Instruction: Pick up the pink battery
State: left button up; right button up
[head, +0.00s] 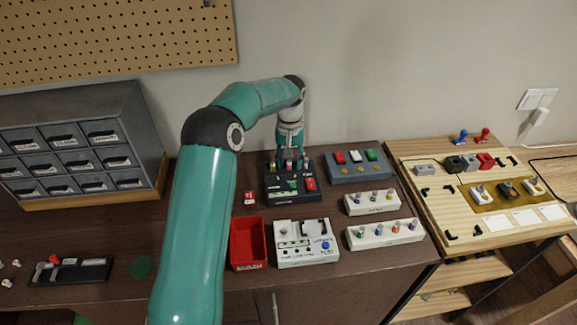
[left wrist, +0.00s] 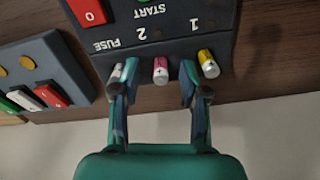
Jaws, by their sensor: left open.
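The pink battery (left wrist: 160,70) stands in the black box (left wrist: 120,28) at its edge, between a white battery (left wrist: 117,72) and a yellow battery (left wrist: 208,64) in the left wrist view. My left gripper (left wrist: 160,92) is open, with its fingers on either side of the pink battery's line, one near the white battery and one near the yellow. I cannot tell if the fingers touch anything. In the head view my left gripper (head: 289,163) is over the back edge of the black box (head: 292,195). My right gripper is not in view.
A grey box (head: 357,173) with coloured switches stands right of the black box. A red tray (head: 247,243) and a white panel (head: 305,252) lie in front. White racks (head: 372,208) hold small coloured parts. A drawer cabinet (head: 75,140) is at left.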

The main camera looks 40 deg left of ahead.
pick_arm(q)
grip_shut()
jog(key=shift+r, duration=0.1)
jog(key=shift+r, duration=0.75)
notch_tip(320, 180, up, 9)
notch_tip(320, 180, up, 9)
jog(key=p, duration=0.4)
send_over(290, 160)
jog(key=shift+w+a+r, duration=0.15)
jog(key=shift+w, duration=0.1)
jog(key=shift+w, duration=0.15)
